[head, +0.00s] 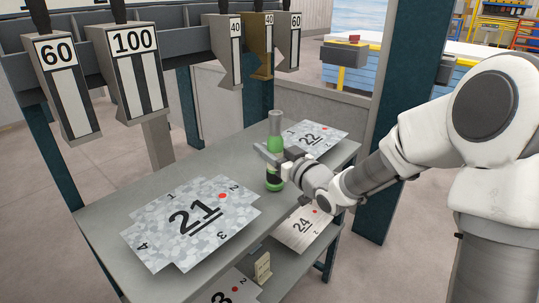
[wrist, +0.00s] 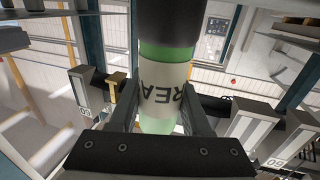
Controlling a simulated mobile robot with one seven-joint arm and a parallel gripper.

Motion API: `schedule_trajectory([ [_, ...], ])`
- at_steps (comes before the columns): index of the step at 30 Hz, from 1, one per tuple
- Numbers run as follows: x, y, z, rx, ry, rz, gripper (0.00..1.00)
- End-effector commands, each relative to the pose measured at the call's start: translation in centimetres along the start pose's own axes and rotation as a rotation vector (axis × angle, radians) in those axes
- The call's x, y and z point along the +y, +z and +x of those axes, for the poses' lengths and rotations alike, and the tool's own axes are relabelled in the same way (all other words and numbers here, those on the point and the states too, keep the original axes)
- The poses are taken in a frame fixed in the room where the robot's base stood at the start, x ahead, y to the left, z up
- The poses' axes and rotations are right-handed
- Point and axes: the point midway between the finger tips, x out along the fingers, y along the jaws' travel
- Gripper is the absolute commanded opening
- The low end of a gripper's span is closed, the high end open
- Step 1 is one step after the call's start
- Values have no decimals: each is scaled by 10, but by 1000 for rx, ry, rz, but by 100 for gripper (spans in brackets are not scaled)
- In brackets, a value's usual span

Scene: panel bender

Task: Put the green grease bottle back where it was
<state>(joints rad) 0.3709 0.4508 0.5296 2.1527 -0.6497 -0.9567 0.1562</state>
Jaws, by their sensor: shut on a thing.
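The green grease bottle (head: 275,143) has a grey neck and is upright over the grey table (head: 165,285), between sheet 21 and sheet 22. My gripper (head: 272,158) is shut on its middle from the right. I cannot tell whether its base touches the tabletop. In the wrist view the bottle (wrist: 165,75) stands between the two fingers (wrist: 160,108), with part of its label lettering showing upside down. The gripper hides part of the bottle in the head view.
Sheet 21 (head: 190,222) lies at the table's front left, and sheet 22 (head: 314,137) at the back right. Sheet 24 (head: 302,228) and a small tan card (head: 263,268) are on the lower shelf. Numbered tools (head: 134,70) hang from a rail above the table's rear.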

Motion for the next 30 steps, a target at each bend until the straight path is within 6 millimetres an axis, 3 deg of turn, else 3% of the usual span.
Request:
schedule_trajectory([
  [12,0,9,0,3,0,-3,0],
  [13,0,8,0,1,0,-2,53],
  [17,0,8,0,1,0,-2,77],
  [30,1,3,-5,0,1,-2,78],
])
